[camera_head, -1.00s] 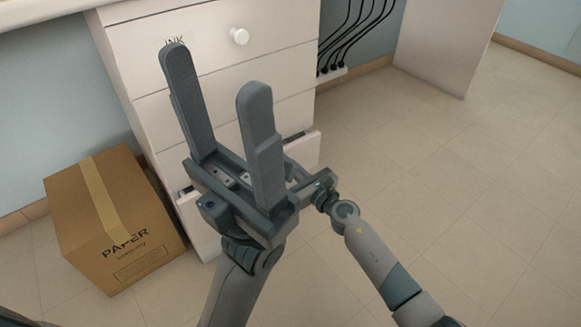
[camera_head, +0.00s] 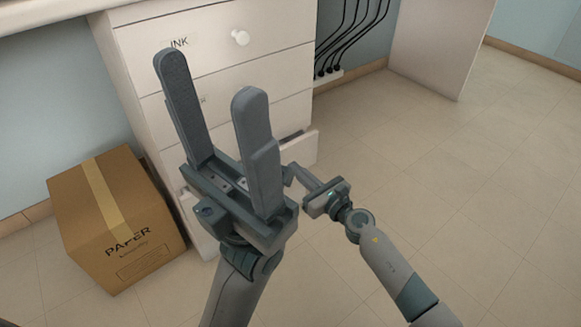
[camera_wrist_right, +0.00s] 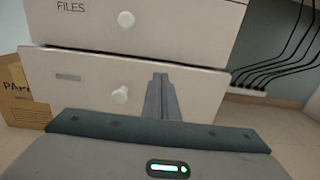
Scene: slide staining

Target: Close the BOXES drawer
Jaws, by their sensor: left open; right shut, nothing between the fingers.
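The lowest drawer (camera_head: 306,149) of the white cabinet stands partly pulled out in the head view, its middle hidden behind my left gripper. In the right wrist view this drawer (camera_wrist_right: 100,75) has a round white knob (camera_wrist_right: 120,95) and a small label too faint to read. My left gripper (camera_head: 205,80) is open and empty, raised in front of the cabinet. My right gripper (camera_head: 290,176) is shut and empty, partly hidden behind the left one. In the right wrist view its fingers (camera_wrist_right: 161,80) point at the drawer front, right of the knob; contact cannot be told.
Above are the INK drawer (camera_head: 220,38), closed, and the FILES drawer (camera_wrist_right: 150,25). A cardboard PAPER box (camera_head: 118,215) stands on the floor left of the cabinet. Black cables (camera_head: 350,40) hang to its right. The floor at right is clear.

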